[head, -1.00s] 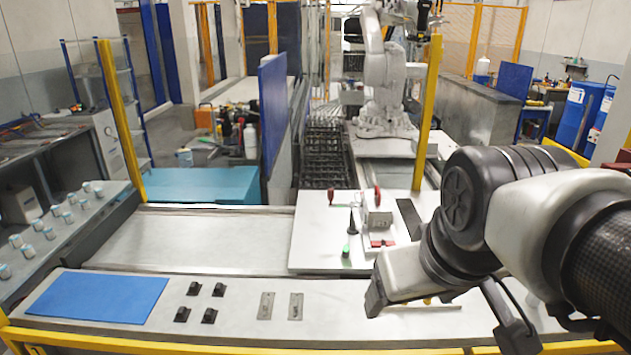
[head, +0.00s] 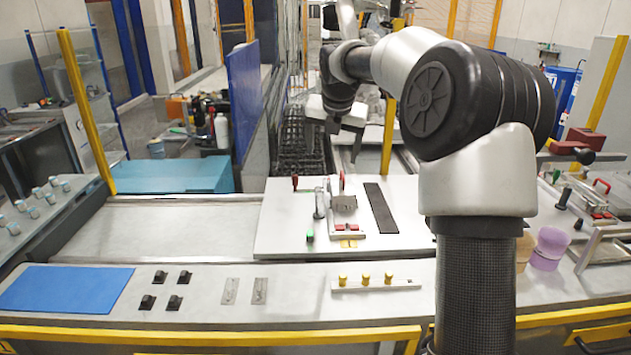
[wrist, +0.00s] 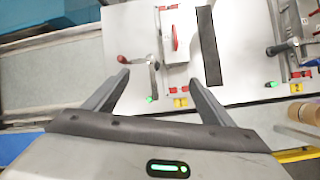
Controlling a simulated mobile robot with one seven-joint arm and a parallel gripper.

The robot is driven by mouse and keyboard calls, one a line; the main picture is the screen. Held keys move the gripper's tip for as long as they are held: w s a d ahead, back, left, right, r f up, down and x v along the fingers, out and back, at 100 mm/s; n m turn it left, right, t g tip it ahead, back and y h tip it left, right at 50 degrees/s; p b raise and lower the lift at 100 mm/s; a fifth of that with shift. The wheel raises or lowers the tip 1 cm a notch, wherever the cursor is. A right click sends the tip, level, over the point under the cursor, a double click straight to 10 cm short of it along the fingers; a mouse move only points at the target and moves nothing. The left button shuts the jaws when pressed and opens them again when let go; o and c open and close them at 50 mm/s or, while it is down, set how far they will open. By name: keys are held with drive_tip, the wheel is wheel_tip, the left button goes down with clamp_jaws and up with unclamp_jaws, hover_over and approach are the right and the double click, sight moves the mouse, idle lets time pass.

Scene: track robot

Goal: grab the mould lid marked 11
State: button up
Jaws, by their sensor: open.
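No number 11 is legible in either view, so I cannot tell which part is the mould lid marked 11. A clamp fixture (head: 345,228) with an upright grey block and a red handle stands on the white board; it also shows in the wrist view (wrist: 172,62). My gripper (wrist: 160,76) is open and empty. In the wrist view its fingers straddle the picture area of the fixture's lower part and a dark-red-knobbed lever (wrist: 140,62). Whether they touch anything cannot be told. A second fixture (wrist: 290,50) has a yellow tag that looks marked 2.
A dark strip (head: 381,208) lies right of the fixture. The front bench holds a blue mat (head: 65,289), several black clips (head: 160,277), two grey plates (head: 230,290) and a rail with yellow knobs (head: 375,284). A purple cylinder (head: 549,248) stands at right.

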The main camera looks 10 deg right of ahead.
sight(343, 181)
drive_tip(key=w+d+f+n, duration=0.1)
drive_tip(key=w+d+f, duration=0.1)
drive_tip(key=w+f, duration=0.1)
drive_tip(key=w+d+f+n, duration=0.1)
drive_tip(key=w+d+f, duration=0.1)
drive_tip(key=w+f, duration=0.1)
drive_tip(key=w+d+f+n+p, duration=0.1)
drive_tip(key=w+d+f, duration=0.1)
drive_tip(key=f, duration=0.3)
drive_tip(key=shift+w+d+f, duration=0.1)
drive_tip(key=shift+w+f, duration=0.25)
drive_tip(key=shift+w, duration=0.25)
drive_tip(key=shift+d+p+x, duration=0.15)
drive_tip(key=shift+p+x, duration=0.1)
drive_tip(key=shift+x, duration=1.15)
drive_tip(key=shift+d+p+x, duration=0.1)
drive_tip(key=shift+p+x, duration=0.15)
drive_tip(key=shift+x, duration=1.2)
drive_tip(key=shift+r, duration=0.1)
drive_tip(key=c, duration=1.4)
drive_tip(key=shift+r, duration=0.15)
drive_tip(key=shift+c, duration=0.7)
